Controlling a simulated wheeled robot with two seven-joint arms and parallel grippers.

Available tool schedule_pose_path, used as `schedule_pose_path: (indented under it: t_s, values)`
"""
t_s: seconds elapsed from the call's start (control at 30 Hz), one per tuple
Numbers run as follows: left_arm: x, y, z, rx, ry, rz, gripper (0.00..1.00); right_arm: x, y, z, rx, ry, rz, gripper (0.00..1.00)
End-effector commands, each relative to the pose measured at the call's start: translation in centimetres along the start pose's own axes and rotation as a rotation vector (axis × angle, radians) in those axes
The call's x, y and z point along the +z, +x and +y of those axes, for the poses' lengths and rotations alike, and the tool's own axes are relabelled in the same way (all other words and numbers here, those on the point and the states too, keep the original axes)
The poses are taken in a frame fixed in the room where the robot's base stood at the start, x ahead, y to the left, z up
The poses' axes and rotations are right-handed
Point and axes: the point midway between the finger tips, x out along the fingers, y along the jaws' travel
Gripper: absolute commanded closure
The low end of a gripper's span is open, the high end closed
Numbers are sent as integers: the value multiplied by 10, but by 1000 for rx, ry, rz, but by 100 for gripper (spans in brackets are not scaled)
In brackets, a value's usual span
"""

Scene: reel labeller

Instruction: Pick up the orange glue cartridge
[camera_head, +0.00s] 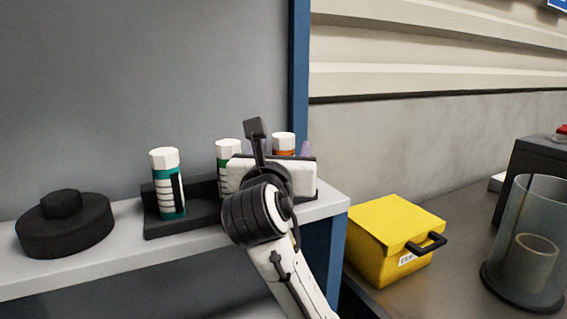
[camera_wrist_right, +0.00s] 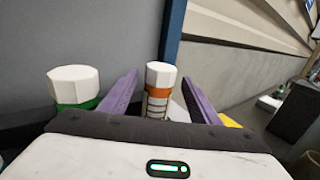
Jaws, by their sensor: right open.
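The orange glue cartridge (camera_head: 284,146) has a white cap and an orange band. It stands upright at the right end of a dark rack on the shelf, mostly hidden behind my right gripper in the head view. In the right wrist view the orange cartridge (camera_wrist_right: 158,90) shows between the two purple fingers. My right gripper (camera_wrist_right: 157,96) is open, with one finger on each side of the cartridge; I cannot tell whether either touches it. In the head view a purple fingertip (camera_head: 305,148) shows just right of the cap. My left gripper is not in view.
A green cartridge (camera_head: 228,154) stands just left of my right gripper, and a teal one (camera_head: 167,185) farther left in the dark rack (camera_head: 190,217). A black round object (camera_head: 64,225) lies at left. A yellow box (camera_head: 394,238) and a clear cylinder (camera_head: 525,245) stand at right.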

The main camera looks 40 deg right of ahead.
Motion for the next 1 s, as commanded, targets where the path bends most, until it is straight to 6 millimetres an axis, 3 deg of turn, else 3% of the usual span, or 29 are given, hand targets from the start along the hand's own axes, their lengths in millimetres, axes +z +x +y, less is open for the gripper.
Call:
schedule_pose_path:
  t_s: [0.13, 0.37, 0.4, 0.7, 1.0]
  values:
    - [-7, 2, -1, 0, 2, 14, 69, -2, 16, 0, -1, -2, 2, 44]
    - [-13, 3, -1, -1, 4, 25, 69, -2, 18, 0, 1, -1, 2, 44]
    - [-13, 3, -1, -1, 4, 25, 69, -2, 18, 0, 0, -1, 2, 45]
    - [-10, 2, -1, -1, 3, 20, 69, -1, 17, 0, 0, -1, 0, 92]
    - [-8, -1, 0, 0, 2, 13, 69, 9, 17, 0, 0, 1, -2, 93]
